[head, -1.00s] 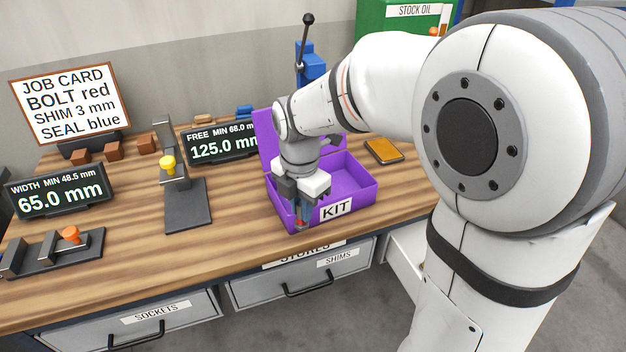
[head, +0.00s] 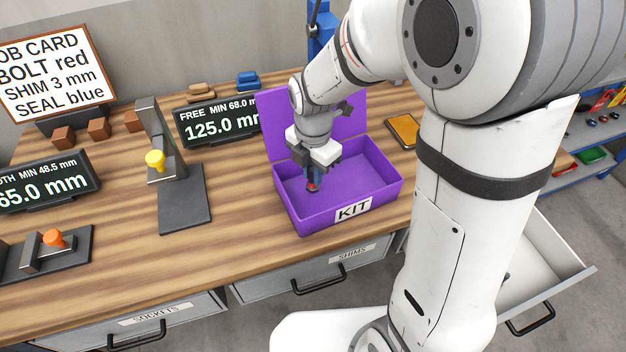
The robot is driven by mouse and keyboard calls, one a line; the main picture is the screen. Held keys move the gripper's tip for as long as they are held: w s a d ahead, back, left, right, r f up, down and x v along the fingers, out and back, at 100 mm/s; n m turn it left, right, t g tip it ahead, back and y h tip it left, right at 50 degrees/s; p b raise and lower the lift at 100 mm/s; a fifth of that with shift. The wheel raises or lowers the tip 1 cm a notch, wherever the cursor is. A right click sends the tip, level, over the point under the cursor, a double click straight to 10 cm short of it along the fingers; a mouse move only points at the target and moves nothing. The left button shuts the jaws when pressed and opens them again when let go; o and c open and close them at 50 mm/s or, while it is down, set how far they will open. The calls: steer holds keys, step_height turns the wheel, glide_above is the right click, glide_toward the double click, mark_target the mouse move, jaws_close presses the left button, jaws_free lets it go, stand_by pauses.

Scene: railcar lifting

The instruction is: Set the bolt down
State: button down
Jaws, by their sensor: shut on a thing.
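The purple kit box (head: 316,223) stands open on the bench, its lid raised at the back and a KIT label on its front. My gripper (head: 313,184) points down into the box, inside its left part. It is shut on the bolt (head: 313,188), of which only a small red part shows between the fingertips. The fingers hide the rest of the bolt. I cannot tell whether the bolt touches the box floor. The right part of the box floor is bare.
The job card (head: 52,75) reads BOLT red, SHIM 3 mm, SEAL blue. A gauge stand with a yellow knob (head: 155,159) is left of the box. An open drawer (head: 545,262) juts out at right.

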mark_target(312, 186)
steer(key=shift+s+a+f, duration=0.1)
steer(key=shift+s+f, duration=0.1)
steer(key=shift+f, duration=1.6)
steer(key=shift+f, duration=0.25)
steer(key=c, duration=1.4)
jaws_free()
steer(key=shift+r, duration=0.1)
steer(key=shift+o, duration=0.2)
step_height(312, 186, up, 12)
steer(key=shift+r+b, duration=0.15)
steer(key=shift+b, duration=0.2)
steer(key=s+d+r+m+t, duration=0.1)
steer(key=s+d+m, duration=0.5)
steer(key=m, duration=0.7)
steer(key=s+d+r+m+t, duration=0.1)
steer(key=s+d+m, duration=0.5)
steer(key=m, duration=0.7)
steer(key=shift+s+d+m+t, duration=0.3)
steer(key=shift+s+m+t, duration=0.1)
steer(key=shift+t, duration=0.1)
